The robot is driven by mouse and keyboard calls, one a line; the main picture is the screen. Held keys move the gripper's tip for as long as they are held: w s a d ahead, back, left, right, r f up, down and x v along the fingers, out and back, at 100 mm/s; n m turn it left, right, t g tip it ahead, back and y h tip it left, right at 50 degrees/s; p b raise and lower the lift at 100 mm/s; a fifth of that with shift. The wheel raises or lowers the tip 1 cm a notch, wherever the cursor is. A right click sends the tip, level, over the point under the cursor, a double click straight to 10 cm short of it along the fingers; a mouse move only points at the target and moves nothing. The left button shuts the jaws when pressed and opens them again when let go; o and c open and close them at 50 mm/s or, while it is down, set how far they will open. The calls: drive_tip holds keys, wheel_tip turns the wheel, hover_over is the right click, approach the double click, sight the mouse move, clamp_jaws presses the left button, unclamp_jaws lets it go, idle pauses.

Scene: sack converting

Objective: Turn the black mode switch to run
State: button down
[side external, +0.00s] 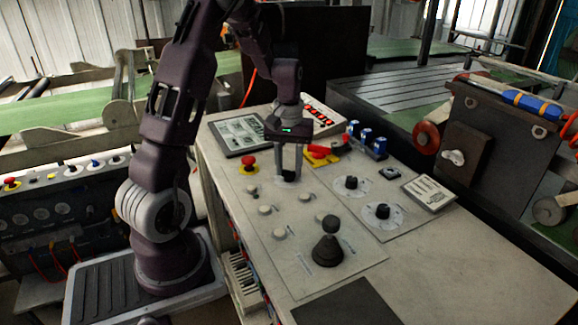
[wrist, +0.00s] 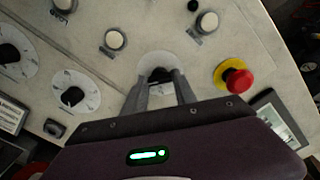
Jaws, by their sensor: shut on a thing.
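The black mode switch (side external: 288,178) sits on the light control panel and shows as a dark knob under my gripper in the side external view. In the wrist view its pale round plate (wrist: 157,60) shows just past the fingertips. My gripper (side external: 289,172) points straight down, with its fingers shut on the switch. The wrist view shows both fingers (wrist: 161,82) at the dark knob, one on each side. The fingers hide much of the knob, so I cannot tell which position it points to.
A red emergency stop (side external: 249,162) on a yellow base stands close beside my gripper. Two black dials (side external: 351,183) (side external: 382,211), several pale buttons (side external: 265,210) and a black joystick (side external: 327,250) share the console. A red handle (side external: 322,150) lies behind. The console's front right is bare.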

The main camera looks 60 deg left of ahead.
sight(289, 171)
drive_tip(key=shift+m, duration=0.8)
drive_tip(key=c, duration=1)
unclamp_jaws()
drive_tip(key=shift+r, duration=0.15)
wheel_tip(289, 171, up, 7)
drive_tip(key=shift+f, duration=0.1)
